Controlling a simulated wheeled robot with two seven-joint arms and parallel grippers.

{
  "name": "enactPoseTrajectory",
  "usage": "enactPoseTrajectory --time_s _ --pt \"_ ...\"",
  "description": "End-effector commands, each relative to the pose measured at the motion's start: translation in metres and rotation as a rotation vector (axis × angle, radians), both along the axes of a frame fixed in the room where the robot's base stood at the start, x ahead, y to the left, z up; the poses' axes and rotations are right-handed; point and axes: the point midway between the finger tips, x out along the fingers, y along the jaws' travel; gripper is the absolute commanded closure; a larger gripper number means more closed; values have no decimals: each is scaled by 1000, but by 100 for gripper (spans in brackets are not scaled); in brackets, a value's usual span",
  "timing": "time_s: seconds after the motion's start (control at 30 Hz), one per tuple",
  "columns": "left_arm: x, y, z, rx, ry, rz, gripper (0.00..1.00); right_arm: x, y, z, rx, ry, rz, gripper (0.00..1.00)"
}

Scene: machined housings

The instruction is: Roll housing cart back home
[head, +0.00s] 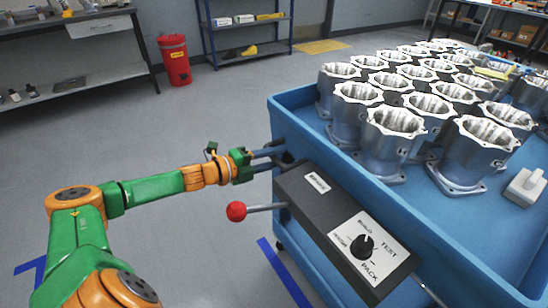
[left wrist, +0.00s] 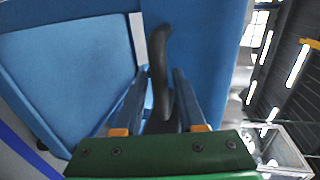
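The housing cart (head: 440,222) is a blue tray cart at the right of the head view, carrying rows of silver machined housings (head: 386,140). My left gripper (head: 279,158) is at the cart's near left edge, beside the dark control box. In the left wrist view my left gripper's two fingers (left wrist: 160,85) stand apart, on either side of a curved black handle (left wrist: 160,52) in front of the cart's blue side (left wrist: 75,70). Thin gaps show beside the handle, so the fingers look open around it. My right gripper is not in view.
A red-knobbed lever (head: 236,211) sticks out left from the black control box (head: 345,230) with its dial. Blue floor tape (head: 283,272) runs beside the cart. A red bin (head: 175,60), a workbench (head: 90,80) and shelves stand behind. The grey floor between is clear.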

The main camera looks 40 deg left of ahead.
Motion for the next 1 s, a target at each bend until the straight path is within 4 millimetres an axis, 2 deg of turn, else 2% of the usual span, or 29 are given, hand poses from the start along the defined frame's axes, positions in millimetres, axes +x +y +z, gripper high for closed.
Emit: enactPoseTrajectory --time_s 0.03,0.1,0.13,1.0 --pt "0 0 0 0 0 0 78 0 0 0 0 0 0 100" --pt "0 0 0 0 0 0 97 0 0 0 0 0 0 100" --pt "0 0 0 0 0 0 100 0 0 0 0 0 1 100" --pt "0 0 -1 0 1 0 100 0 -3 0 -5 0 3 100"
